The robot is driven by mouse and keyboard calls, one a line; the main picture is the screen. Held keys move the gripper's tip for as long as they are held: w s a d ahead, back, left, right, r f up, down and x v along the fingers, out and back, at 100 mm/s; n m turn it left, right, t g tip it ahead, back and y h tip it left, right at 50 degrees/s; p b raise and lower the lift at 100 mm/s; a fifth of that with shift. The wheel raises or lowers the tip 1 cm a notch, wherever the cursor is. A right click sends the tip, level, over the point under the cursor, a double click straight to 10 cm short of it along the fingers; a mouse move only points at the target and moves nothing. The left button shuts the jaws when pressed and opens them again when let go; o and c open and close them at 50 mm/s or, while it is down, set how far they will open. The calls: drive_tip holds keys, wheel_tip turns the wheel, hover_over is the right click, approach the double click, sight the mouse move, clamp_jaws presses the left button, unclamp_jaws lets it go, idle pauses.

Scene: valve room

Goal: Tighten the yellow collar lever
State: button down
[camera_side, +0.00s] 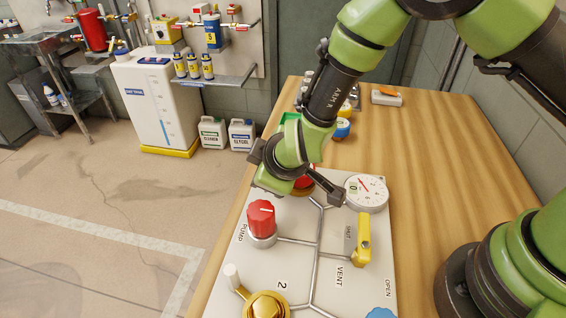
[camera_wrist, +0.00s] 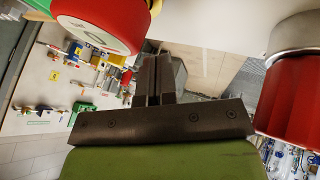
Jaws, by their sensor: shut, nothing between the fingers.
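A yellow lever (camera_side: 362,240) stands on the pale valve panel (camera_side: 300,230) beside the VENT label in the side view. Lower left, a gold round collar (camera_side: 265,305) has an arm with a white tip (camera_side: 232,275); the picture edge cuts it off. I cannot tell which of these two is the collar lever. My gripper (camera_side: 336,196) is over the panel's far part, above and left of the yellow lever and apart from it. Its fingers are together and empty in the wrist view (camera_wrist: 152,80). Neither lever is recognisable in the wrist view.
A red PUMP knob (camera_side: 261,220) stands left of my gripper; another red knob (camera_side: 304,180) is partly hidden behind it. A round gauge (camera_side: 366,193) sits close right of the fingertips. The wooden table (camera_side: 430,150) is clear on the right.

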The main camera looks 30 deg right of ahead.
drive_tip(key=a+v, duration=0.1)
drive_tip(key=v, duration=0.9)
drive_tip(key=shift+s, duration=0.35)
drive_tip(key=s+d+r+m+y, duration=0.1)
drive_tip(key=d+r+m+y, duration=0.15)
drive_tip(key=r, duration=0.45)
drive_tip(key=s+d+r+m+y, duration=0.1)
drive_tip(key=d+r+m+y, duration=0.15)
drive_tip(key=r, duration=0.55)
drive_tip(key=s+d+r+m+h, duration=0.2)
drive_tip(key=s+d+m, duration=0.5)
drive_tip(key=s+d, duration=0.3)
drive_tip(key=s, duration=0.3)
drive_tip(key=shift+s+d, duration=0.2)
drive_tip(key=shift+s, duration=0.05)
